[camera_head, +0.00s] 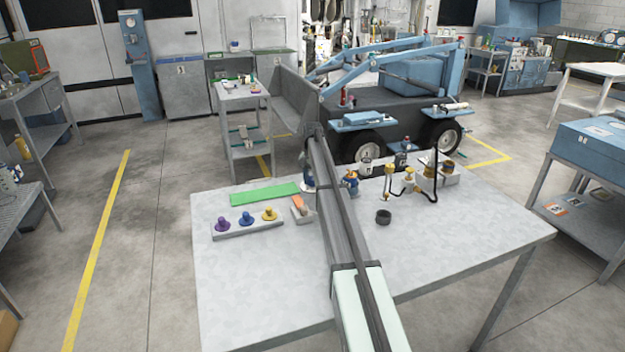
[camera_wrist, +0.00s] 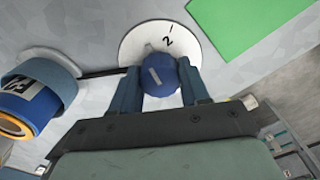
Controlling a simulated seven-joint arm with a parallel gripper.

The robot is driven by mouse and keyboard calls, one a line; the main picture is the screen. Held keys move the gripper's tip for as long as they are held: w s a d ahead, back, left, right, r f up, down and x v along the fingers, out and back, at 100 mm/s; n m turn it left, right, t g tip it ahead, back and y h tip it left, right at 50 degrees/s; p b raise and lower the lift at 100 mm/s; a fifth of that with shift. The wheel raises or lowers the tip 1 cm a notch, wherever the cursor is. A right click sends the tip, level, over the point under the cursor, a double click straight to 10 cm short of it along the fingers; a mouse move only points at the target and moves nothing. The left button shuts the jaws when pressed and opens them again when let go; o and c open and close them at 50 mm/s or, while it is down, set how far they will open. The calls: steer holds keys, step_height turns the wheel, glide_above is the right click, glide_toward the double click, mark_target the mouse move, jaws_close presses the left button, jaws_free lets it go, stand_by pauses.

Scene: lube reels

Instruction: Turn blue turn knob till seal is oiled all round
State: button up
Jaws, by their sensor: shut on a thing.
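The blue turn knob (camera_wrist: 158,76) sits on a round white disc (camera_wrist: 133,42) marked "2" in the wrist view. A pale mark shows on its top. My gripper (camera_wrist: 160,84) is shut on the blue knob, with one finger on each side. In the head view my arm hides most of the knob and the gripper. I cannot make out the seal or any oil on it.
A blue and orange cylinder (camera_wrist: 35,100) stands close beside my gripper. A green sheet (camera_head: 265,193) and a holder with purple, blue and yellow pieces (camera_head: 247,232) lie left of my arm. Brass fittings with black pipes (camera_head: 410,180) stand to the right. The table's front is clear.

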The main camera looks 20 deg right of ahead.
steer(key=m, duration=0.4)
steer(key=shift+m, duration=2.2)
steer(key=o, duration=1.1)
steer(key=shift+c, duration=0.2)
step_height(320, 180, up, 14)
steer(key=shift+f, duration=0.1)
